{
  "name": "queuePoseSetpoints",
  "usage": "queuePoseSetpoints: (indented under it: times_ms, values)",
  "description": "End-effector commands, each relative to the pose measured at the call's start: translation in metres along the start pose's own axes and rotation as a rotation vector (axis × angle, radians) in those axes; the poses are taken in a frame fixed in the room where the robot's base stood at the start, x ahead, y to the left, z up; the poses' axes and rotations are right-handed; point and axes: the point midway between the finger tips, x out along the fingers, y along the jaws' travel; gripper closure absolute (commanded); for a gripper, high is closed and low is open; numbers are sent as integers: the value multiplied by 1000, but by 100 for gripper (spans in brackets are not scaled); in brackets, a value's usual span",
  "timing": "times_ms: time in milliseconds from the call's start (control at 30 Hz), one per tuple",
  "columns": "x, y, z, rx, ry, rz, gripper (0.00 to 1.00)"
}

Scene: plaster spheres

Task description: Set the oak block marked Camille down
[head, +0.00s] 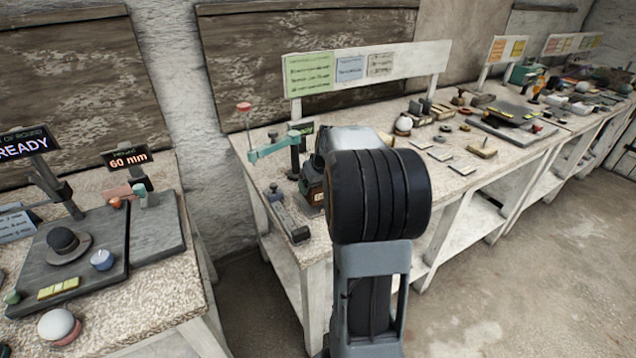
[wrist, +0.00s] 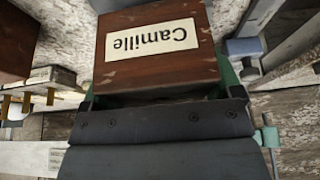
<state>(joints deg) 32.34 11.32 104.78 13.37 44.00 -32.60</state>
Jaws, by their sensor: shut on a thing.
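The oak block marked Camille (wrist: 160,62) is reddish brown with a pale label, and its lettering reads upside down in the wrist view. My gripper (wrist: 163,118) is shut on it; dark jaw parts with green edges show just below and beside the block. In the head view my own arm covers most of the gripper and the block, over the near left end of the middle bench (head: 345,130). I cannot tell whether the block's underside touches a surface.
A second brown block (wrist: 15,42) is at the wrist view's left edge. In the head view a teal-armed stand (head: 272,147) and a grey rail (head: 287,215) are close left of my arm. Notebooks and small pieces lie to the right. A left bench (head: 160,300) holds a hat-shaped piece (head: 65,245).

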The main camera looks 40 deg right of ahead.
Motion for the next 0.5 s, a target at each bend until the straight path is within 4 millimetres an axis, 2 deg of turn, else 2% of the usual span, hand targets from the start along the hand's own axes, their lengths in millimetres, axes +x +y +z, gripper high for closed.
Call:
queuePoseSetpoints:
  times_ms: [500]
  values:
    - [10,0,4,0,1,0,48]
